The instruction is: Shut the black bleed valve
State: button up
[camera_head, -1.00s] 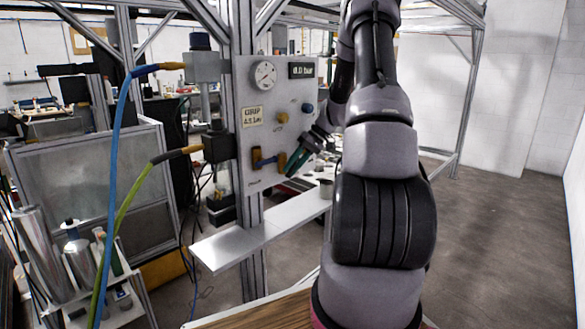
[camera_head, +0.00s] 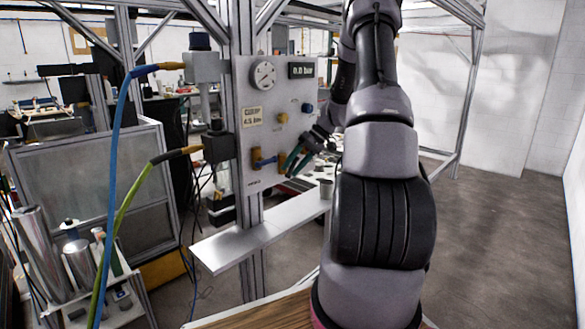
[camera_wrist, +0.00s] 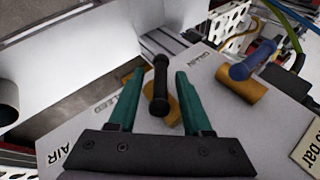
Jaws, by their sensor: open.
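The black bleed valve's dark handle (camera_wrist: 160,85) shows in the wrist view, standing across its brass body (camera_wrist: 174,112), beside the printed word BLEED on the panel. My gripper (camera_wrist: 160,73) is open. Its two green fingers stand on either side of the black handle, with gaps visible on both sides. In the head view my gripper (camera_head: 291,160) is at the panel's lower right edge. There the brass body (camera_head: 282,162) shows beside the fingers, but the black handle cannot be made out.
A blue-handled valve (camera_wrist: 246,69) sits close by on the panel (camera_head: 245,130). Above are a yellow knob (camera_head: 282,118), a blue knob (camera_head: 308,108), a gauge (camera_head: 263,75) and a display (camera_head: 301,71). A metal shelf (camera_head: 245,242) with a cup (camera_head: 326,188) lies below.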

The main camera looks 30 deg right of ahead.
jog(key=v, duration=1)
jog(key=shift+d+r, duration=0.2)
jog(key=shift+d, duration=0.05)
